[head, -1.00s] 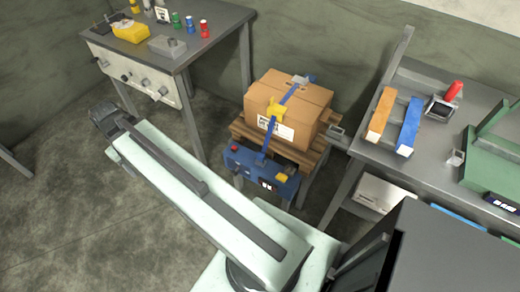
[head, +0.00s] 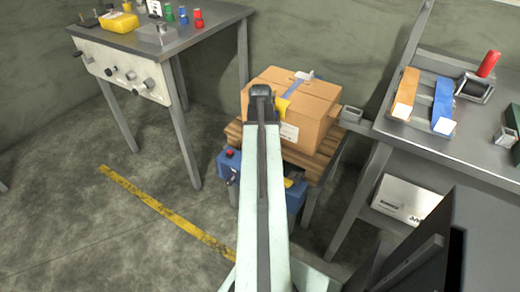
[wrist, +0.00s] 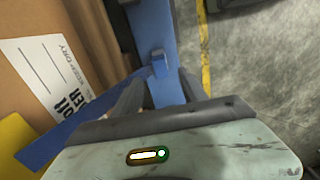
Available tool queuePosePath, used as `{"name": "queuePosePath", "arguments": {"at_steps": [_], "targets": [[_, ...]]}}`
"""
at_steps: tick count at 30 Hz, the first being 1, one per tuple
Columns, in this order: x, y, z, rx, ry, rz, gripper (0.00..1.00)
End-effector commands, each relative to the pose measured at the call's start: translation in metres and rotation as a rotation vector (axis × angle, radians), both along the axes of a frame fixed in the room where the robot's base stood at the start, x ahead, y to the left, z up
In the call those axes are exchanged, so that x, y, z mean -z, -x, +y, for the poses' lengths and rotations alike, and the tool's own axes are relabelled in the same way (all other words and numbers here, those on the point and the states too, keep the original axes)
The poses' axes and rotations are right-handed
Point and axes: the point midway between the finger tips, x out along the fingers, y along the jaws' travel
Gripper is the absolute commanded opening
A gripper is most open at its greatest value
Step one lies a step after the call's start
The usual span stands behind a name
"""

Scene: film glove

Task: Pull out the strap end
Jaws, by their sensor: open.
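The cardboard box (head: 305,99) sits on a wooden pallet, with a blue strap (head: 293,84) over its top and a yellow buckle (head: 281,106) partly behind my arm. In the wrist view the blue strap (wrist: 45,150) slants up from lower left to a small blue block (wrist: 159,65) on the blue machine (wrist: 150,28). My gripper (wrist: 161,88) is open, its dark fingers just below this block; whether they touch the strap cannot be told. In the head view my arm hides the fingers and most of the blue machine (head: 228,176).
A grey table (head: 225,20) with knobs and small items stands at left. A metal bench (head: 465,150) with an orange bar (head: 405,88) and a blue bar (head: 443,105) stands at right. A yellow floor line (head: 165,210) crosses clear floor at left.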

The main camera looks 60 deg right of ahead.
Motion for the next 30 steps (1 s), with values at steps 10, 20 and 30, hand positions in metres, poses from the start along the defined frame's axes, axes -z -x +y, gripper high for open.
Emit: {"name": "queuePosePath", "arguments": {"at_steps": [10,20,30], "targets": [[0.060,0.000,0.000,0.001,0.000,0.000,0.50],[0.075,0.000,0.000,0.002,0.000,0.000,0.50],[0.074,0.000,0.000,0.003,0.000,0.000,0.00]]}}
